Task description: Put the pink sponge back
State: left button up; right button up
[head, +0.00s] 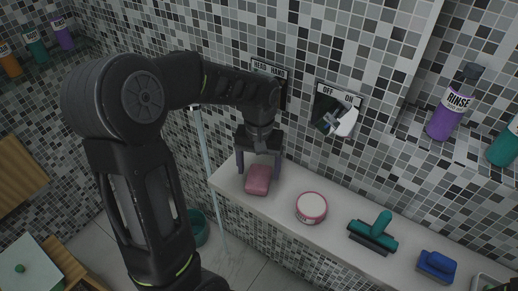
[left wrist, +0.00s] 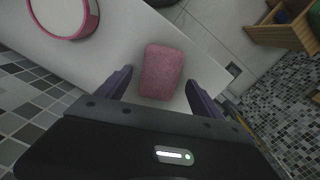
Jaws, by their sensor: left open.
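The pink sponge (head: 258,180) lies on the white ledge (head: 285,194) near its left end. It also shows in the left wrist view (left wrist: 160,72), on the pale ledge top, just beyond and between the two fingers. My left gripper (head: 259,170) is open and points down over the sponge, with one finger to each side of it. In the left wrist view the fingers (left wrist: 160,90) stand apart, with a gap on both sides of the sponge. My right gripper is not seen.
A round pink-rimmed tub (head: 311,208) stands right of the sponge. Further right are a teal squeegee-like tool (head: 374,231) and a blue brush or sponge (head: 437,266). A wall switch (head: 336,110) is above the ledge. Bottles, one a purple RINSE bottle (head: 449,110), stand on a shelf.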

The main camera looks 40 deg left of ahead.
aim_at(259, 174)
pick_arm(q)
notch_tip(259, 174, up, 9)
jog(key=shift+w+b, duration=0.2)
jog(key=shift+b, duration=0.2)
jog(key=shift+a, duration=0.1)
dwell(2.1)
